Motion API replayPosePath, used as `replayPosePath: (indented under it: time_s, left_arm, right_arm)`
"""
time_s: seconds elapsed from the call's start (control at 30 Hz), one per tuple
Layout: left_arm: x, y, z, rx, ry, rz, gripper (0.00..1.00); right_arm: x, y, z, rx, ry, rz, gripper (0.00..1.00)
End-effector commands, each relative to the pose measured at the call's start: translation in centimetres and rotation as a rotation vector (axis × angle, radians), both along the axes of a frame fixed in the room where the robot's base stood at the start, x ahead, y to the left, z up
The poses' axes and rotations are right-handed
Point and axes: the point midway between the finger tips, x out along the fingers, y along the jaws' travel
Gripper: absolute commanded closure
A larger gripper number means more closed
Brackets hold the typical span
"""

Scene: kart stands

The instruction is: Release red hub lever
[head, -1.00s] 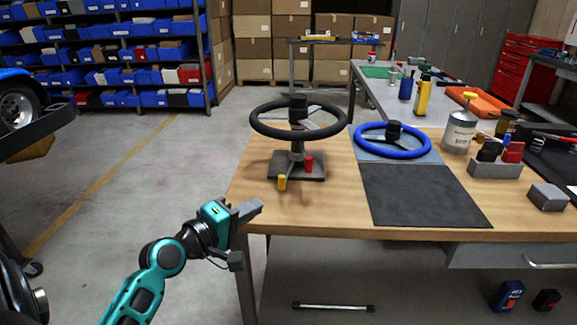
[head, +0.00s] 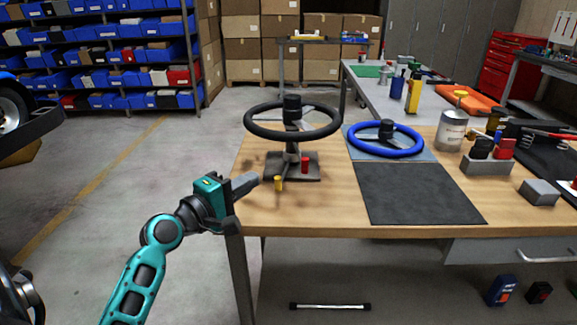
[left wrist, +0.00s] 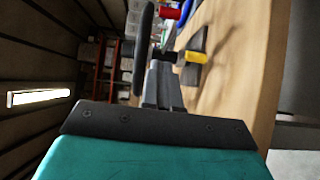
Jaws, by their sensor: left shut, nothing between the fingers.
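The red hub lever (head: 305,164) stands on the dark base plate (head: 292,171) under the black steering wheel (head: 292,120). A yellow lever (head: 278,183) stands at the plate's front left corner. My left gripper (head: 257,178) is shut and empty, its fingers pointing at the stand just left of the yellow lever. I cannot tell whether the fingertips touch the yellow lever. My right gripper is not in view.
A blue steering wheel (head: 385,138) lies on a grey-blue mat to the right. A dark mat (head: 415,192) covers the bench front and is bare. A can (head: 451,131) and a block holding red and black items (head: 487,162) stand further right.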

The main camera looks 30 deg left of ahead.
Motion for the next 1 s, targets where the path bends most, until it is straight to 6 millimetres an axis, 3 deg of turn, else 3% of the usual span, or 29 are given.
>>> replayPosePath:
  time_s: [0.4, 0.6, 1.0]
  left_arm:
    - [7.6, -1.0, 0.1, -0.004, -0.001, -0.002, 1.00]
    - [9.2, -3.2, 0.1, -0.003, -0.001, -0.001, 1.00]
    - [9.6, -3.8, 0.0, 0.000, 0.000, 0.000, 1.00]
  right_arm:
    - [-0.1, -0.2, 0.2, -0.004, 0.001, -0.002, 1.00]
    - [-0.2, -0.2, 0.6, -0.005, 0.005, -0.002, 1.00]
    - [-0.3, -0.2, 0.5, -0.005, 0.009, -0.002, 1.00]
